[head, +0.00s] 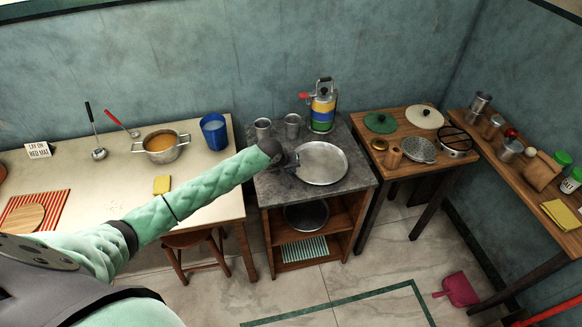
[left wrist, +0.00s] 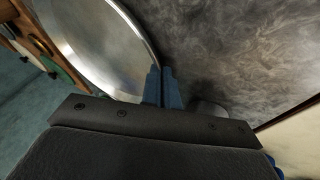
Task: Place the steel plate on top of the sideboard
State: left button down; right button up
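The steel plate (head: 321,163), round and shiny, is over the grey stone top of the sideboard (head: 357,183), face up and about level. I cannot tell whether it rests fully on the top or is slightly above it. My left gripper (head: 292,164) is at the plate's left rim. In the left wrist view, the blue fingers (left wrist: 163,88) are close together, with the rim of the plate (left wrist: 95,45) running between them. The dark stone top (left wrist: 230,60) lies beyond. My right gripper is not in view.
Two metal cups (head: 277,128) and a striped kettle-like canister (head: 322,108) stand at the back of the sideboard. A round dark pan or plate (head: 307,215) sits on its shelf. A table with a pot (head: 162,146) is left; a wooden table with lids (head: 424,117) is right.

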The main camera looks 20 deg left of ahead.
pick_arm(q)
jog(key=shift+f, duration=0.1)
jog(key=c, duration=2)
grip_release()
jog(key=shift+f, duration=0.1)
jog(key=shift+o, duration=0.2)
